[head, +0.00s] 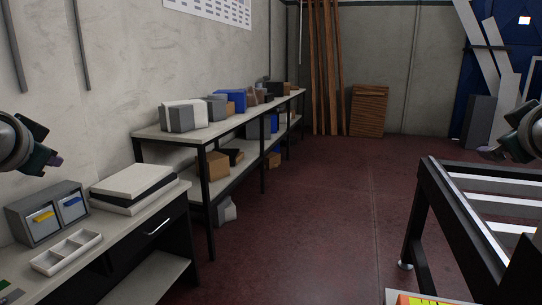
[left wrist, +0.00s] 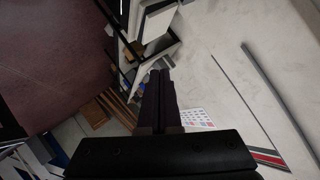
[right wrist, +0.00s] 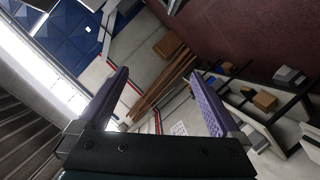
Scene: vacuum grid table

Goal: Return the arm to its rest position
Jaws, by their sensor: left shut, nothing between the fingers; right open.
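My left gripper (head: 56,160) shows at the left edge of the head view, raised above the grey worktop and touching nothing. In the left wrist view its two dark fingers (left wrist: 160,88) are together, with nothing between them. My right arm's end (head: 490,150) shows only in part at the right edge of the head view, above the grid table. In the right wrist view the right gripper (right wrist: 158,82) has its purple-padded fingers wide apart and empty. The black-framed grid table (head: 427,190) with pale slats stands at the right, partly cut off.
The left worktop (head: 130,222) carries a grey drawer box (head: 22,222), a white divided tray (head: 50,262) and stacked flat cases (head: 130,180). A long shelf bench (head: 150,131) with boxes runs along the wall. Red floor (head: 310,220) between benches and grid table is clear.

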